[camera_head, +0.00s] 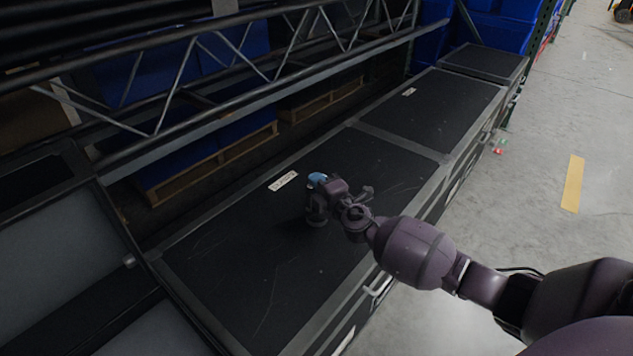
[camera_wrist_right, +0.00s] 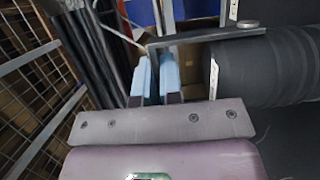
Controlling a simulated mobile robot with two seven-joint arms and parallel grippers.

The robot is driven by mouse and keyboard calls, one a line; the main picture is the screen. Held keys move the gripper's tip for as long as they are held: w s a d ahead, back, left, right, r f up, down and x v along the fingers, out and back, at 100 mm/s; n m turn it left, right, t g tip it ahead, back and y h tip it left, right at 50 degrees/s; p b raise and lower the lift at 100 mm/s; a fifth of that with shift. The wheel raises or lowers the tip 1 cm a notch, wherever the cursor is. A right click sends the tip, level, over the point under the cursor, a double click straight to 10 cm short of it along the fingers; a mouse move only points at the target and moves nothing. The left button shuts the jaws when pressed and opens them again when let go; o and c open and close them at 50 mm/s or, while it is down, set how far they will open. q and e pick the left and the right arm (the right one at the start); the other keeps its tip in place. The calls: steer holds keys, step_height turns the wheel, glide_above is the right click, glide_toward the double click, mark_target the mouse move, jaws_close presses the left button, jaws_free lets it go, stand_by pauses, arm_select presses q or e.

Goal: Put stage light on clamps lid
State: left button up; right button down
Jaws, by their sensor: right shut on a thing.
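The stage light is a dark ribbed cylinder (camera_wrist_right: 280,70) with a flat dark bracket (camera_wrist_right: 210,35), at the right of the right wrist view. In the head view it is a small dark shape (camera_head: 316,213) over the near black case lid (camera_head: 250,265). My right gripper (camera_head: 317,179), with blue fingertips, is shut on the light's bracket; its fingers also show in the right wrist view (camera_wrist_right: 156,75). Whether the light touches the lid is unclear. The near lid has a white label (camera_head: 283,181), and the farther lid (camera_head: 440,105) has another (camera_head: 409,91); I cannot read either surely. My left gripper is out of view.
Another black-topped case (camera_head: 485,62) stands at the far end. The concrete floor (camera_head: 540,130) at right is mostly clear.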

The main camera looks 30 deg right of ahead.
steer(key=c, duration=1.3)
jaws_free()
steer(key=shift+r, duration=0.3)
steer(key=shift+s+d+f+p, duration=0.1)
steer(key=shift+s+p, duration=0.15)
steer(key=shift+s, duration=2.75)
steer(key=shift+s+d+f+p, duration=0.1)
steer(key=shift+s+p, duration=0.15)
steer(key=shift+s, duration=2.75)
steer(key=s+a+f+m+g, duration=0.2)
steer(key=s+m, duration=0.3)
steer(key=s, duration=0.6)
steer(key=s+a+f+m+g, duration=0.2)
steer(key=s+f+m, duration=0.3)
steer(key=s, duration=0.5)
steer(key=s+a+f+m+g, duration=0.3)
steer(key=s+m, duration=0.4)
steer(key=s, duration=0.4)
steer(key=shift+s+f+g, duration=0.35)
steer(key=shift+f+g, duration=0.25)
steer(key=shift+g, duration=0.1)
